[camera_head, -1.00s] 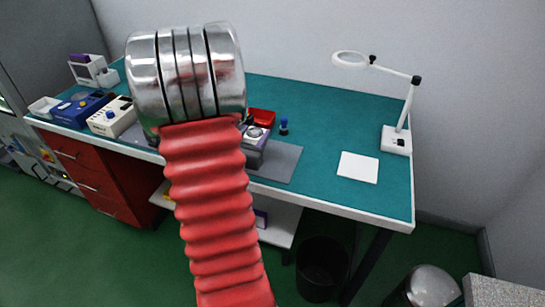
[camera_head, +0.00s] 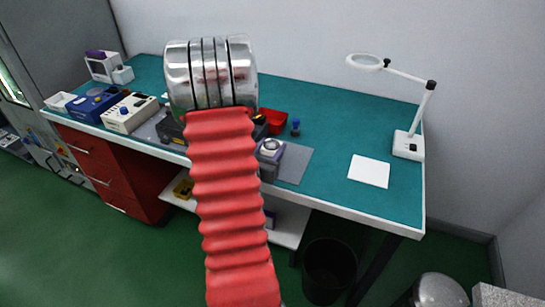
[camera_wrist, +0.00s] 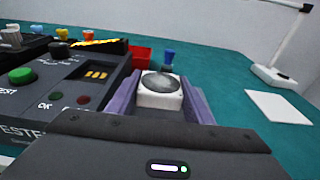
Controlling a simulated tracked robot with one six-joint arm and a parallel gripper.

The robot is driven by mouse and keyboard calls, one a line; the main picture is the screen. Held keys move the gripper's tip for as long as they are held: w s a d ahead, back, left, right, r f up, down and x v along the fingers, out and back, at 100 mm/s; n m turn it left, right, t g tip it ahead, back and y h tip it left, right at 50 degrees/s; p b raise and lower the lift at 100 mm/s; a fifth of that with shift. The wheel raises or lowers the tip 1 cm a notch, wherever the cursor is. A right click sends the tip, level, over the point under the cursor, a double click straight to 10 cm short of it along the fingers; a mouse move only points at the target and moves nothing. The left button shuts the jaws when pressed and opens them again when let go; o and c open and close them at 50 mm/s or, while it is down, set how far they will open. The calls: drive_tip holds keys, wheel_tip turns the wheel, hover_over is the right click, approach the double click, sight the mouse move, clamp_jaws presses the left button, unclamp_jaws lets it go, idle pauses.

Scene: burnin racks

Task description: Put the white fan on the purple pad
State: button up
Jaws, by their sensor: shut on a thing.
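The white fan (camera_wrist: 160,91) has a round grey centre. It sits between the two lilac fingers of my gripper (camera_wrist: 161,100) in the wrist view, and the fingers are shut on it. In the head view the fan (camera_head: 269,147) shows small at the tip of my gripper (camera_head: 268,157), over or near the grey mat (camera_head: 295,165). I cannot tell whether it touches anything below. I cannot make out a purple pad in either view; my arm hides part of the bench.
A dark tester (camera_wrist: 62,82) with a green button stands close left of my gripper. A red bin (camera_head: 273,121) and a blue-topped item (camera_head: 295,127) lie behind. A white sheet (camera_head: 369,171) and a magnifier lamp (camera_head: 408,146) are at right.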

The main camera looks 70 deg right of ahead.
drive_tip(key=shift+f, duration=0.4)
drive_tip(key=shift+f, duration=0.1)
drive_tip(key=shift+f, duration=2)
drive_tip(key=o, duration=1)
drive_tip(key=shift+o, duration=0.2)
drive_tip(key=a, duration=0.4)
drive_tip(key=a+r, duration=0.1)
drive_tip(key=a, duration=0.2)
drive_tip(key=shift+w, duration=0.55)
